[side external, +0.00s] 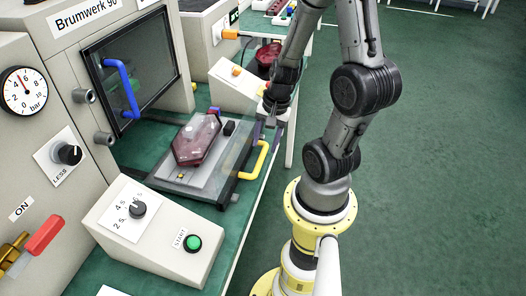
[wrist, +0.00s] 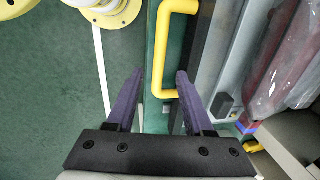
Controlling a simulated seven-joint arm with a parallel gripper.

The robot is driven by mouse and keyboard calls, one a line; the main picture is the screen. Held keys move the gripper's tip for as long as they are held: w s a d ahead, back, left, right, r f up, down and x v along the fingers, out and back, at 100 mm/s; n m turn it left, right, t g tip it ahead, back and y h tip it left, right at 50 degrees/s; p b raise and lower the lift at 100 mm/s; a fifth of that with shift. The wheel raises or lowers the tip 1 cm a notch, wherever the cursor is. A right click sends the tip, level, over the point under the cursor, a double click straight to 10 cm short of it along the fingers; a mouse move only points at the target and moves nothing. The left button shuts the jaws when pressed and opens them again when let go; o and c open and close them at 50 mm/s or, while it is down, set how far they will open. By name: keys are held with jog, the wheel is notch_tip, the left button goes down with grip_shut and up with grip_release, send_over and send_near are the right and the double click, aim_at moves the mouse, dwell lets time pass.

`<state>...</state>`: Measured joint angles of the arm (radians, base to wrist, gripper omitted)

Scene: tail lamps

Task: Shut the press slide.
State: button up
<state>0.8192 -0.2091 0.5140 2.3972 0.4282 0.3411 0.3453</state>
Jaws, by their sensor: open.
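The press slide (side external: 163,172) is a flat grey plate drawn out in front of the press, with a dark red lamp (side external: 197,143) lying on it in clear film. A yellow U-shaped handle (side external: 262,160) sticks out from its front edge. In the wrist view the handle (wrist: 160,50) runs lengthwise ahead of and between my fingers. My gripper (wrist: 158,78) has two purple fingers, spread apart and empty, one on each side of the handle's line. In the side view my gripper (side external: 271,119) is near the handle's far end, partly hidden by my arm; contact cannot be told.
The press (side external: 60,110) has a dark window door (side external: 135,65) with a blue handle (side external: 122,88). A control box (side external: 155,235) with a green button (side external: 193,243) stands near the slide. Another console (side external: 236,85) stands beyond. Green floor lies free at right.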

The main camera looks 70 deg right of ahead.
aim_at(262, 155)
jog(key=shift+w+f, duration=0.2)
jog(key=shift+f, duration=0.85)
jog(key=shift+w+f, duration=0.2)
jog(key=shift+f, duration=0.85)
grip_shut()
